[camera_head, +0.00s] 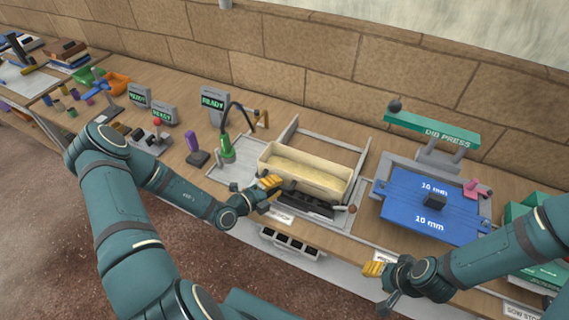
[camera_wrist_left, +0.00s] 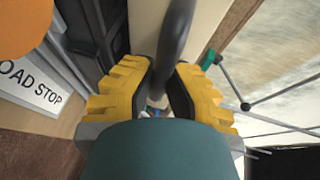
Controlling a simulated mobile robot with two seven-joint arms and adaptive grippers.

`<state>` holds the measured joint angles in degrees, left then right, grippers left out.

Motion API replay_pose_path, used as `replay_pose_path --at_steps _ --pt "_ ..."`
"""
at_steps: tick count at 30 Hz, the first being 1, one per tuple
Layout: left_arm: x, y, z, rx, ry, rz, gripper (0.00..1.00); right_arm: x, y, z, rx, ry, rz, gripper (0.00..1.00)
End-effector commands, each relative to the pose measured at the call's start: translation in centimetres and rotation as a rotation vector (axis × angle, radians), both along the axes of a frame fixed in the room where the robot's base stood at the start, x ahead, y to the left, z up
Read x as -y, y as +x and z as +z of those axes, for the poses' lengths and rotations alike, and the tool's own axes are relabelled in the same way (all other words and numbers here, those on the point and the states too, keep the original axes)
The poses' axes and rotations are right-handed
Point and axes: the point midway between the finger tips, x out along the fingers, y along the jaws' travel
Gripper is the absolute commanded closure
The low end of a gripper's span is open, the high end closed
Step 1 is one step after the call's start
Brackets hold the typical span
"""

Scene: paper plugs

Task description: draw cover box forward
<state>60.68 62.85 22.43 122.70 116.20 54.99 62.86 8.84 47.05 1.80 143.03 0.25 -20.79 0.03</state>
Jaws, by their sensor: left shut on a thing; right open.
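The cover box (camera_head: 305,172) is a long cream open-topped box on a grey frame at the middle of the bench. My left gripper (camera_head: 270,186) is at the box's front left corner. In the left wrist view, its yellow fingers (camera_wrist_left: 160,95) are shut on a dark rounded bar, the handle (camera_wrist_left: 172,45), which runs up in front of a cream wall, seemingly the box's side. The handle is mostly hidden by the gripper in the head view. My right gripper (camera_head: 374,269) is open and empty, near the bench's front edge below the blue press.
A blue plate marked 10 mm (camera_head: 430,205) lies under the green DIB PRESS bar (camera_head: 432,130) at right. A green bottle-like tool (camera_head: 226,147) stands left of the box. Dark slots (camera_head: 304,202) lie just in front of the box. A LOAD STOP label (camera_wrist_left: 30,82) shows in the wrist view.

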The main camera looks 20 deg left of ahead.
Motion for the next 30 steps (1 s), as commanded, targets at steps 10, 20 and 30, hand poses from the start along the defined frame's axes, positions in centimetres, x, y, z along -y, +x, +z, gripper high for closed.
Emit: replay_pose_path --at_steps 10,20,30 --pt "0.2 -3.1 0.0 0.0 -0.002 -0.006 1.0 0.1 0.0 1.4 -0.001 0.002 0.001 0.53" --pt "0.1 -3.2 -0.1 -0.002 -0.001 -0.006 1.0 0.0 0.0 1.3 -0.001 0.002 0.001 0.53" --pt "0.0 -3.1 -0.1 -0.001 0.0 -0.003 0.54 0.0 0.0 1.3 0.0 0.002 0.0 0.53"
